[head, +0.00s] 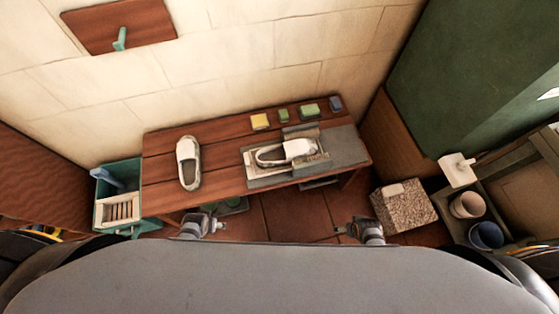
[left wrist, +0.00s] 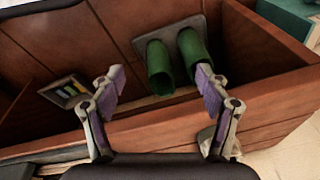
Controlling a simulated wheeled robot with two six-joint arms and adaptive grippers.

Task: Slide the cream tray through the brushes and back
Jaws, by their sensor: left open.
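The cream tray (head: 252,158) lies on a grey base (head: 344,144) on the right half of the wooden table, with a white shoe (head: 272,155) on it. Grey brush blocks (head: 300,131) stand behind and in front of the shoe's right part, and the shoe reaches between them. My left gripper (head: 217,226) is in front of the table, apart from the tray; in the left wrist view it is open and empty (left wrist: 160,80). My right gripper (head: 342,230) is also in front of the table, apart from everything; its jaws are too small to read.
A second white shoe (head: 188,163) lies on the table's left. Several coloured blocks (head: 260,121) line its back edge. A teal crate (head: 104,180) stands left; a speckled block (head: 404,206) and cups (head: 467,205) stand right. Two green tubes (left wrist: 160,68) show in the left wrist view.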

